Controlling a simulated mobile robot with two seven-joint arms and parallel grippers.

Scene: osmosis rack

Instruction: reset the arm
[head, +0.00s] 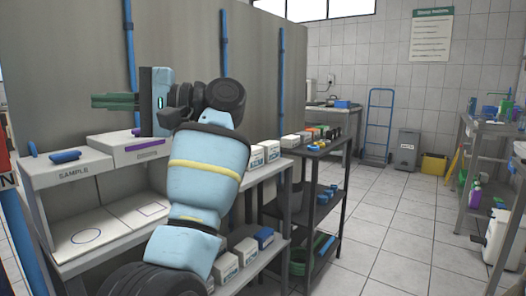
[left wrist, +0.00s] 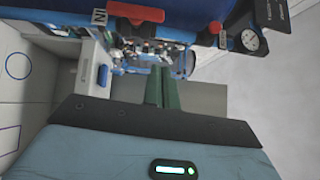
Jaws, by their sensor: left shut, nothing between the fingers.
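My left arm reaches up in the middle of the head view. Its left gripper (head: 115,101) points to the left, above the white shelf unit (head: 75,173) marked SAMPLE. The green fingers are together and hold nothing. In the left wrist view the shut fingers (left wrist: 163,88) point away from the camera, towards blue equipment. My right gripper is not in view.
A blue item (head: 65,156) lies on the shelf top. The lower shelf has circle and square outlines. A dark cart (head: 318,150) with boxes stands to the right. A gauge (left wrist: 251,40) and a red handle (left wrist: 135,12) show in the wrist view. The tiled floor (head: 400,225) is clear.

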